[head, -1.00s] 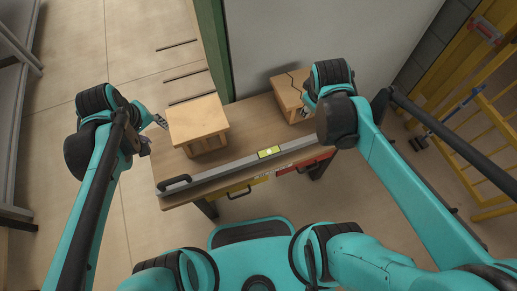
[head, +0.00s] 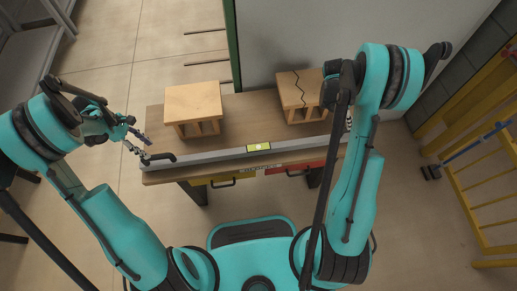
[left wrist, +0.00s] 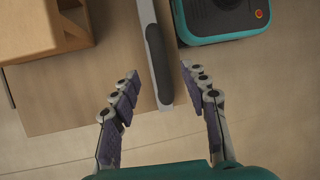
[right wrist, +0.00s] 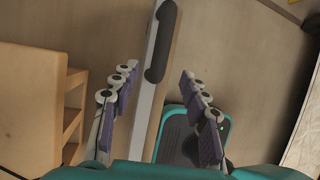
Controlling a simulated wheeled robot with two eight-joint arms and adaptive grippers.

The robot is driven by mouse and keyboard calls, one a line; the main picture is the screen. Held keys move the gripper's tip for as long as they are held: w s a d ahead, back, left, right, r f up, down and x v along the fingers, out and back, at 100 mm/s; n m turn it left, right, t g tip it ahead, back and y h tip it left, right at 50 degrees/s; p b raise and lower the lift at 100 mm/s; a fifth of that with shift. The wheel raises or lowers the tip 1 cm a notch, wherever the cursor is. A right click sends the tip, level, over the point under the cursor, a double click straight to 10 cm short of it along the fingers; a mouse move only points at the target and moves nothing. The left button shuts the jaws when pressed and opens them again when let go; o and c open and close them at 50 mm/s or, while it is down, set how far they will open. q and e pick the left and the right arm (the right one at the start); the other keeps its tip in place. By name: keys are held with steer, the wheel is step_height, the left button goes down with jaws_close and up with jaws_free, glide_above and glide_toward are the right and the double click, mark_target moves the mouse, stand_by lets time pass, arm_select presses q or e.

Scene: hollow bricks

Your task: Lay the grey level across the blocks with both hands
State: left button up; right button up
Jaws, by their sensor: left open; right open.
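The grey level (head: 210,156) lies along the table's near edge, with a yellow vial window in its middle and black handles near its ends. The left block (head: 193,101) and the right block (head: 298,92), marked with a dark zigzag line, stand behind it, apart. My left gripper (left wrist: 160,72) is open, its fingers either side of the level's left handle (left wrist: 156,60) in the left wrist view. My right gripper (right wrist: 156,74) is open, its fingers either side of the level near its right handle (right wrist: 160,45). In the head view my right arm mostly hides that end.
The wooden table (head: 242,108) is bare between the blocks. Yellow and red drawer fronts (head: 237,181) show under its near edge. A pale wall (head: 290,40) stands behind, and a yellow rail frame (head: 475,200) stands at the right.

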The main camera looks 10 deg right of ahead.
mark_target(156, 155)
arm_select(q)
steer(key=shift+x, duration=3.9)
arm_select(e)
steer(key=shift+x, duration=3.85)
arm_select(q)
jaws_close()
arm_select(e)
jaws_close()
